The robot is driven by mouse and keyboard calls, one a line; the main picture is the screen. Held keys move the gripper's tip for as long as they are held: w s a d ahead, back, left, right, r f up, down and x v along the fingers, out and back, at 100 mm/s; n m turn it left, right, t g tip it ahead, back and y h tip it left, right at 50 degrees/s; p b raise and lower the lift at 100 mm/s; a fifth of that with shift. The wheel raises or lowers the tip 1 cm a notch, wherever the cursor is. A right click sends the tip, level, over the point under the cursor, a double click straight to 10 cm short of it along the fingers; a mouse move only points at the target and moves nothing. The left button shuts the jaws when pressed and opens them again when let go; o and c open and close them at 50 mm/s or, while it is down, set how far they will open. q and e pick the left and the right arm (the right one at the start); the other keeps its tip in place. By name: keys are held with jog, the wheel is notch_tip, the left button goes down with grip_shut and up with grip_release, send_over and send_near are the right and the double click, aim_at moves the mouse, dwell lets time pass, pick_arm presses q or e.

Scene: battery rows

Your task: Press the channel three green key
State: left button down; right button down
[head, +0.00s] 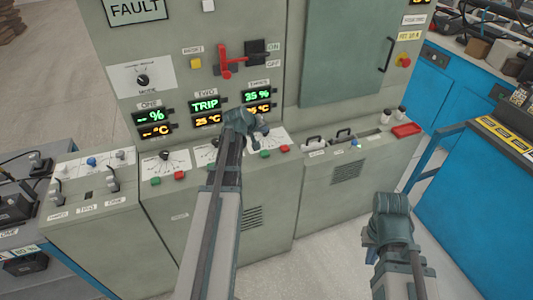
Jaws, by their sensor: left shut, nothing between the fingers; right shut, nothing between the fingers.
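The channel three green key (265,153) is on the sloped console, left of a red key (284,148). Above it, the third display (257,97) reads 35 % over an orange 25 °C readout. My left gripper (260,132) is shut and empty in front of the panel, appearing just above the green key in the head view. I cannot tell its exact gap to the key. My arm hides part of the second channel's controls. My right gripper (390,238) is shut and empty, low at the right over the floor.
The first channel has a green key (155,181) and a red key (180,176). A red lever (226,65) sticks out above the displays. A red tray (406,130) lies on the console's right. Blue benches (480,190) stand at the right.

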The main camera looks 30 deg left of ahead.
aim_at(264, 154)
pick_arm(q)
jog(key=shift+f, duration=0.1)
notch_tip(264, 154, down, 9)
jog(key=b, duration=0.9)
dwell(1.7)
jog(key=shift+f+b, duration=0.25)
jog(key=shift+b, duration=0.05)
jog(key=shift+f+b, duration=0.4)
jog(key=shift+b, duration=0.05)
dwell(0.6)
jog(key=shift+r, duration=0.15)
jog(key=shift+r+p, duration=0.7)
jog(key=shift+p, duration=0.2)
